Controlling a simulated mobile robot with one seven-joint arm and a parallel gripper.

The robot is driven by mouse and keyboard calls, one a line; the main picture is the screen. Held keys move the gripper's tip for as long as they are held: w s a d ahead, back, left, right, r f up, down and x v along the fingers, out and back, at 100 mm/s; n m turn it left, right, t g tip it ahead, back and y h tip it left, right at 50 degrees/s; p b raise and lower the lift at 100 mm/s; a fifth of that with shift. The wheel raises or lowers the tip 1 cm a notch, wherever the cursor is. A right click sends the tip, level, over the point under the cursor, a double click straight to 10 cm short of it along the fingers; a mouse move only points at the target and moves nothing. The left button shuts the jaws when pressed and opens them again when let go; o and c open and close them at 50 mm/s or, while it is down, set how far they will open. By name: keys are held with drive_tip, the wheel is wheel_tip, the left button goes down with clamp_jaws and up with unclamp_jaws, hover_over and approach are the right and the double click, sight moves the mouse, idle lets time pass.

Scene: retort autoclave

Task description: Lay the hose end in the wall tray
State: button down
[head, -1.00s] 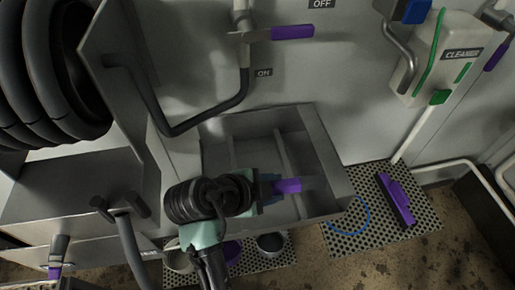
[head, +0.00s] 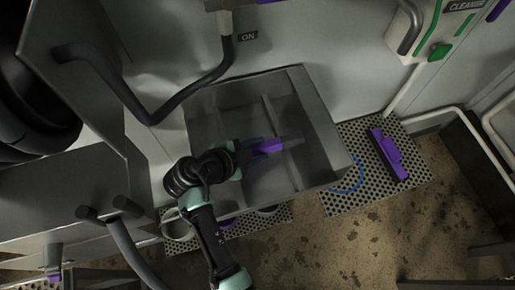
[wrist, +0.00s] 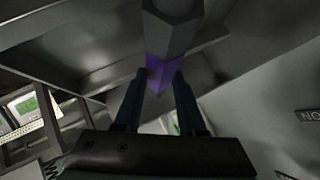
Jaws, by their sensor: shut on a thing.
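The hose end is a purple grip (head: 268,146) with a grey nozzle (head: 292,140). My gripper (head: 250,149) is shut on the purple part, which also shows between the fingers in the wrist view (wrist: 160,72). The wall tray (head: 316,118) is an open grey metal box against the wall, with thin dividers. In the head view the hose end overlaps the tray's middle and right compartments, nozzle to the right. Its height over the tray floor cannot be told. My gripper and wrist cover the tray's front left part.
A dark bent pipe (head: 158,115) runs up the wall left of the tray. A black coiled hose (head: 35,110) hangs far left. Below right, a purple tool (head: 388,155) lies on a perforated mat (head: 350,203). Cups stand below the tray's front.

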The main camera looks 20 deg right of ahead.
drive_tip(key=shift+w+f, duration=0.1)
drive_tip(key=shift+f, duration=0.65)
drive_tip(key=shift+f, duration=0.15)
drive_tip(key=c, duration=0.5)
unclamp_jaws()
